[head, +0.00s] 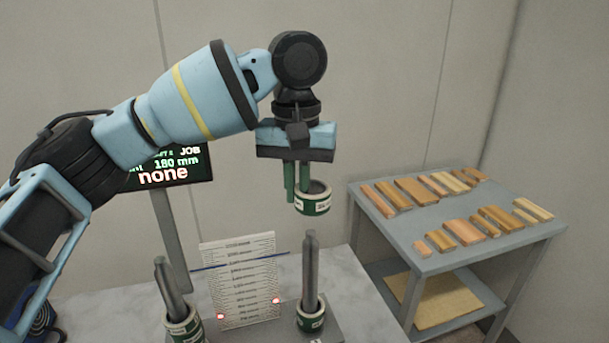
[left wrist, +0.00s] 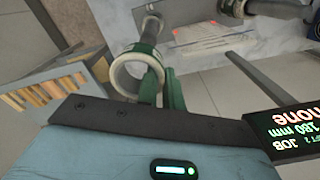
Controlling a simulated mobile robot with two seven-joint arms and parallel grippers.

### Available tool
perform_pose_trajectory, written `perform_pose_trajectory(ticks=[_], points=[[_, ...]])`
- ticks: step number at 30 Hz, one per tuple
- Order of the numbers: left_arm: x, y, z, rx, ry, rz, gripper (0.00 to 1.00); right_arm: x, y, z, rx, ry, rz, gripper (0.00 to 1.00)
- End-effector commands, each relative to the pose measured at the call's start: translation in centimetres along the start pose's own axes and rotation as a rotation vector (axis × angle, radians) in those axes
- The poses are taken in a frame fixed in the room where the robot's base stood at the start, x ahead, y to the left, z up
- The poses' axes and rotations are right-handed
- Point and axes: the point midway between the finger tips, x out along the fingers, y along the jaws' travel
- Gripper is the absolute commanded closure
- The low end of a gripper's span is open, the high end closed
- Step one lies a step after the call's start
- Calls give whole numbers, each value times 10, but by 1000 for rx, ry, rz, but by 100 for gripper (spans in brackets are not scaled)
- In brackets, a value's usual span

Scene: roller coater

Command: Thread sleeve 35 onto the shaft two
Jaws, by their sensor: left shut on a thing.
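My left gripper (head: 301,185) is shut on a green and white ring sleeve (head: 315,198). It holds the sleeve in the air above the right-hand upright shaft (head: 310,270). The sleeve also shows between the green fingers in the left wrist view (left wrist: 133,85); its label is too small to read. A similar sleeve (head: 311,317) sits around the base of the right-hand shaft. Another sleeve (head: 184,325) sits around the base of the left-hand shaft (head: 170,285). I cannot read which shaft is two. My right gripper is not in view.
A white scale board (head: 240,270) with red lights and a blue line stands between the shafts. A display (head: 175,170) reads "180 mm" and "none". A grey side table (head: 420,255) at the right holds several wooden blocks.

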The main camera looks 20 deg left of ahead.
Motion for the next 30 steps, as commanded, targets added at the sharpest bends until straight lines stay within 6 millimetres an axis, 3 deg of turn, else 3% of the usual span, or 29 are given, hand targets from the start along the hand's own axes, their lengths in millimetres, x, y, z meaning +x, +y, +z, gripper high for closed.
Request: perform_pose_trajectory(ticks=[8, 21, 30], points=[[0, 0, 0, 0, 0, 0, 100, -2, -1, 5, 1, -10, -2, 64], [30, 0, 0, 0, 0, 0, 100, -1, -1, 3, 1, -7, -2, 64], [34, 0, 0, 0, 0, 0, 100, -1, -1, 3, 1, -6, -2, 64]])
